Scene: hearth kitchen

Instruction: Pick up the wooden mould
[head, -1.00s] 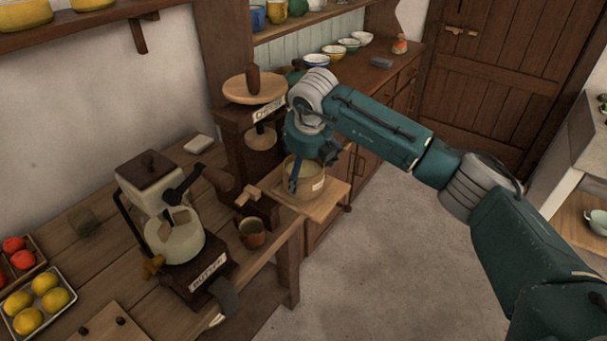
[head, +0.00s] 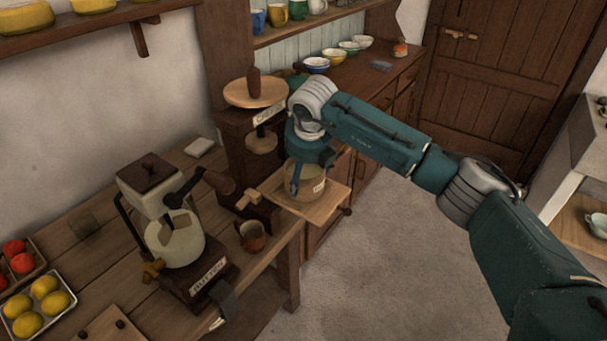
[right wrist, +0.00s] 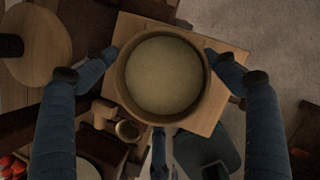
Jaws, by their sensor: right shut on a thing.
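The wooden mould (head: 309,186) is a round tan tub with a pale label on its side. It stands upright at the pull-out board (head: 328,207) of the cheese press (head: 255,92); I cannot tell any gap beneath it. In the right wrist view the mould (right wrist: 122,85) is seen from above, round, with a pale, smooth filling. My right gripper (head: 300,177) reaches down over the mould and is shut on it. In the right wrist view the fingers (right wrist: 162,60) of this gripper press on opposite sides of the rim. My left gripper is not in view.
A butter machine (head: 175,240) with a crank and a small brown mug (head: 252,236) stand on the bench left of the press. Lemons (head: 42,300) and tomatoes (head: 18,258) lie in trays. Bowls (head: 335,56) stand on the dresser behind. The floor to the right is open.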

